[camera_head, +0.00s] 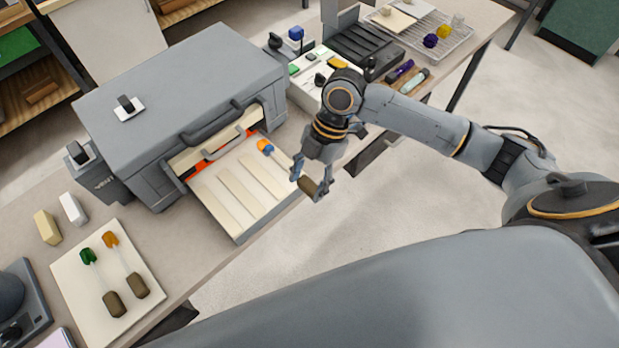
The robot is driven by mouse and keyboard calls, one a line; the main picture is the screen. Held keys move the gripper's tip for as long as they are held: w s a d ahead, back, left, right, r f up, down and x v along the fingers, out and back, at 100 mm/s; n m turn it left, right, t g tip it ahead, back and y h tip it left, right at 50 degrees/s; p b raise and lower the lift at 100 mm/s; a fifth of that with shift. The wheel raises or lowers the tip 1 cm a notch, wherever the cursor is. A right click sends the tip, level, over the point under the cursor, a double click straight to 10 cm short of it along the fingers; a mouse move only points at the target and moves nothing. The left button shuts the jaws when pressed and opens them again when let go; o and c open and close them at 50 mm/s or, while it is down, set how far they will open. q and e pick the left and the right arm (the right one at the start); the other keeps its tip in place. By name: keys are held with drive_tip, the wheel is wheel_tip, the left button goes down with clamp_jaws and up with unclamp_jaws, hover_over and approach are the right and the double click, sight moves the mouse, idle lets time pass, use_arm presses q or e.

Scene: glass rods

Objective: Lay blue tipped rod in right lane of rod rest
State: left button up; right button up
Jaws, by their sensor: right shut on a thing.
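My right gripper (311,186) is shut on the brown handle (308,187) of a rod. A blue tip with an orange part beside it (266,147) shows up and left of the gripper, near the grey box's opening. The clear stretch between tip and handle is hard to see. The cream rod rest (237,213) has raised strips forming lanes and slopes out from the opening. The tip is over or on its right side; I cannot tell if it touches. The handle is beyond the right edge. My left gripper is not in view.
The grey box (190,75) with handles stands behind the rest. A cream board (75,265) at left holds a green tipped rod (88,256) and an orange tipped rod (111,240). A white tray (320,58) and a wire rack (445,38) stand at the back right.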

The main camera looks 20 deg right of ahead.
drive_tip(key=w+f+b, duration=0.1)
drive_tip(key=f+b, duration=0.1)
drive_tip(key=b, duration=0.1)
drive_tip(key=w+a+f+b, duration=0.1)
drive_tip(key=w+f+b, duration=0.1)
drive_tip(key=b, duration=0.1)
drive_tip(key=shift+w+a+f, duration=0.1)
drive_tip(key=shift+w+f, duration=0.05)
drive_tip(key=shift+f, duration=0.2)
drive_tip(key=shift+w+a+f, duration=0.1)
drive_tip(key=shift+w+a, duration=0.15)
drive_tip(key=shift+w, duration=0.3)
drive_tip(key=shift+w+a+f, duration=0.1)
drive_tip(key=shift+w+a, duration=0.1)
drive_tip(key=shift+w, duration=0.35)
drive_tip(key=shift+w+a+f+b, duration=0.2)
drive_tip(key=shift+w+a+b, duration=0.1)
drive_tip(key=shift+w, duration=0.35)
drive_tip(key=shift+w+a+f+b, duration=0.15)
drive_tip(key=shift+w+b, duration=0.15)
drive_tip(key=shift+w, duration=0.35)
drive_tip(key=shift+f, duration=0.25)
drive_tip(key=o, duration=1.3)
drive_tip(key=shift+c, duration=0.2)
